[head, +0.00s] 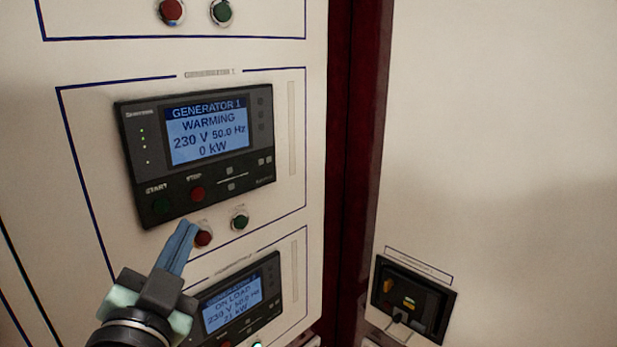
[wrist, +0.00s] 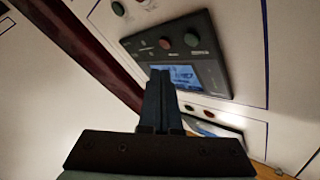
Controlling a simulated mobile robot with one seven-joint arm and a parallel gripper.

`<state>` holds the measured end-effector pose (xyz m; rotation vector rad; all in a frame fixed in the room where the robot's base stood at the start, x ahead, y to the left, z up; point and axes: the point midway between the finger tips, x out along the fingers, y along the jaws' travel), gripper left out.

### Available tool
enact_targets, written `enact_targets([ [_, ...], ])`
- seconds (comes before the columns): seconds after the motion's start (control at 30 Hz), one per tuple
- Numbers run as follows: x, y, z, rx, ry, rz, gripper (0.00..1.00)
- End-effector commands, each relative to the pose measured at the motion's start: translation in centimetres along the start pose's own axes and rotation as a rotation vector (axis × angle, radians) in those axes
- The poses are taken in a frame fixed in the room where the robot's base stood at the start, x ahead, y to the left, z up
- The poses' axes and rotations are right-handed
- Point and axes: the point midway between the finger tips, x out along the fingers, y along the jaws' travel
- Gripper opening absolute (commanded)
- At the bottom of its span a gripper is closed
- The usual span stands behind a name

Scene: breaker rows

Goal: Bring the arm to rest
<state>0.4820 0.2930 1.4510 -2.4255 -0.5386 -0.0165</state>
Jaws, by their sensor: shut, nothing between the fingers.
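My gripper (head: 186,232) has blue fingers that are shut and empty. In the head view it is in front of the panel, with its tips by the lower edge of the Generator 1 controller (head: 130,150), close to a red button (head: 203,238). I cannot tell whether the tips touch anything. The controller's screen reads "WARMING", 230 V, 50.0 Hz, 0 kW. In the wrist view the shut fingers (wrist: 160,75) point toward a dark controller with a lit screen (wrist: 180,75) and cover part of it.
A green button (head: 240,220) is right of the red one. A lower controller (head: 235,300), reading "ON LOAD", is partly behind my gripper. A dark red post (head: 355,150) separates this panel from a pale panel (head: 500,120) with a black recessed unit (head: 440,312).

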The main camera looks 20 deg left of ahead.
Motion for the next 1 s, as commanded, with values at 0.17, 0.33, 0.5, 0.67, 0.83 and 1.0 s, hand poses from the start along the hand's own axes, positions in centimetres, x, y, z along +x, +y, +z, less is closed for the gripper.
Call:
enact_targets([
  [0.17, 0.2, 0.5, -1.2, -0.015, 0.024, 0.001, 0.00],
  [0.33, 0.2, 3.5, -9.6, -0.150, 0.192, 0.004, 0.00],
  [0.5, -3.3, 6.5, -21.1, -0.398, 0.441, 0.032, 0.00],
  [0.67, -8.3, 7.5, -28.8, -0.632, 0.639, 0.084, 0.00],
  [0.83, -11.6, 7.4, -32.3, -0.776, 0.744, 0.125, 0.00],
  [1.0, -12.2, 7.3, -32.9, -0.804, 0.761, 0.133, 0.00],
])
